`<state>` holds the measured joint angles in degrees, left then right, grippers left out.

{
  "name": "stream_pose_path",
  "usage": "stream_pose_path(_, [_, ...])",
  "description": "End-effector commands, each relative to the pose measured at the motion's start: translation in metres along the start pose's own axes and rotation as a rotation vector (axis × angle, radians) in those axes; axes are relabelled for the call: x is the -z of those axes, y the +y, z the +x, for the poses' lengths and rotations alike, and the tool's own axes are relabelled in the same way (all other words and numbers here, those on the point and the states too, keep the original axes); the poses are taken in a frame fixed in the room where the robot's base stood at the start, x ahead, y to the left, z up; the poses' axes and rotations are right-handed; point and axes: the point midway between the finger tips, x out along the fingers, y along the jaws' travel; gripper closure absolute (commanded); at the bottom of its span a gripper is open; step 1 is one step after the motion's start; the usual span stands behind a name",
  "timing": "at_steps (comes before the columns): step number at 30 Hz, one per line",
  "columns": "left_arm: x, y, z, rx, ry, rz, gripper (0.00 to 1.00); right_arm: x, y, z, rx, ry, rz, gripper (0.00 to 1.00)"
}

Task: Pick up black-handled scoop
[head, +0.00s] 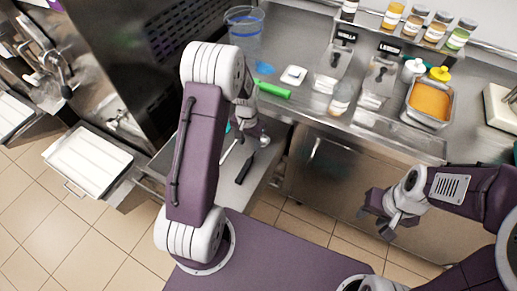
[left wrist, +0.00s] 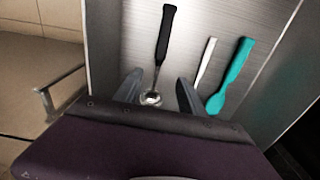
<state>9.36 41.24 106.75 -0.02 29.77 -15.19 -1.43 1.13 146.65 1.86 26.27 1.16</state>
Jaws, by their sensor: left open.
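The black-handled scoop (left wrist: 165,35) lies in an open metal drawer in the left wrist view, handle pointing away and its small round metal bowl nearest me. My left gripper (left wrist: 157,92) is open, with one finger on each side of the bowl in that view; I see no contact. In the head view the scoop's black handle (head: 244,169) lies in the drawer. My left gripper (head: 246,122) is above the drawer there, partly hidden by my arm. My right gripper (head: 377,219) hangs at the right in front of the cabinets, fingers apart, holding nothing visible.
A teal spatula (left wrist: 230,75) and a white-handled tool (left wrist: 206,62) lie right of the scoop. The drawer's side wall (left wrist: 101,45) is close on the left. On the counter are a green-handled tool (head: 273,90), a clear pitcher (head: 244,28) and an orange-filled pan (head: 430,102).

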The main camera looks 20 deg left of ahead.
Motion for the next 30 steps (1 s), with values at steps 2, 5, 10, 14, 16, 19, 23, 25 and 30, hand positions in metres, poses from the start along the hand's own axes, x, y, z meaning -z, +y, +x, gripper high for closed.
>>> stream_pose_path(2, [-0.011, -0.003, 0.020, -0.009, -0.035, -0.016, 0.53, -0.001, 0.000, 0.007, 0.000, -0.001, 0.000, 0.60])
stream_pose_path(5, [-0.014, -0.005, 0.022, -0.010, -0.039, -0.024, 0.53, -0.001, 0.000, 0.008, 0.000, 0.000, 0.000, 0.60])
stream_pose_path(10, [-0.014, -0.005, 0.034, -0.011, -0.040, -0.024, 0.53, -0.001, 0.000, 0.009, 0.000, 0.000, 0.000, 0.60])
stream_pose_path(14, [-0.016, -0.004, 0.055, -0.011, -0.041, -0.024, 0.53, -0.002, 0.000, 0.013, 0.000, 0.000, 0.000, 0.60])
stream_pose_path(16, [-0.015, -0.004, 0.060, -0.010, -0.039, -0.024, 0.53, -0.002, 0.000, 0.013, 0.000, 0.000, 0.000, 0.60])
stream_pose_path(19, [-0.016, -0.003, 0.065, -0.010, -0.040, -0.023, 0.53, -0.002, 0.000, 0.014, 0.000, 0.000, 0.000, 0.60])
stream_pose_path(23, [-0.018, 0.000, 0.090, -0.011, -0.043, -0.023, 0.53, -0.002, 0.000, 0.018, 0.000, 0.000, 0.000, 0.60])
stream_pose_path(25, [-0.018, 0.000, 0.102, -0.011, -0.041, -0.024, 0.53, -0.002, 0.000, 0.020, 0.000, 0.000, 0.000, 0.60])
stream_pose_path(30, [-0.018, 0.000, 0.111, -0.010, -0.038, -0.024, 0.53, -0.002, 0.000, 0.021, 0.000, 0.000, 0.000, 0.60])
